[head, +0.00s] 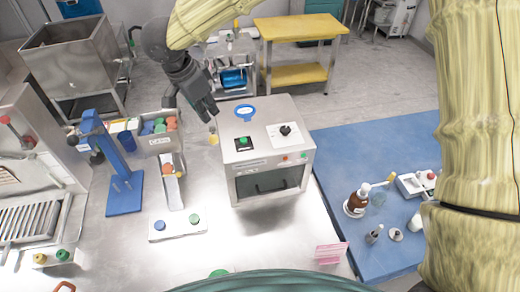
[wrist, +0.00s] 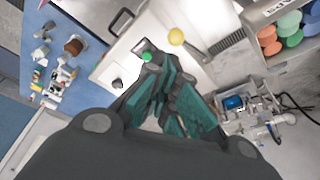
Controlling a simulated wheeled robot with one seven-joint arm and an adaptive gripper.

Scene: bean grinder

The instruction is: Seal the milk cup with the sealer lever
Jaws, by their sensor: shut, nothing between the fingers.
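A steel box machine (head: 268,150) with a dark front window, a black knob and a green button stands on the metal counter; I take it for the sealer. A lever with a yellow ball end (head: 213,139) shows at its left side. In the wrist view the yellow ball (wrist: 176,36) and its grey rod lie just beyond my fingertips. My gripper (head: 207,108) is above the machine's left rear corner, apart from the ball as far as I can tell. In the wrist view my gripper (wrist: 168,72) is shut and empty. I cannot make out a milk cup.
A blue stand (head: 122,165) and a dispenser with coloured discs (head: 160,140) are left of the machine. A blue table (head: 345,150) with bottles is at the right. A pink card (head: 331,252) stands at the counter's front edge. Bare counter lies before the machine.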

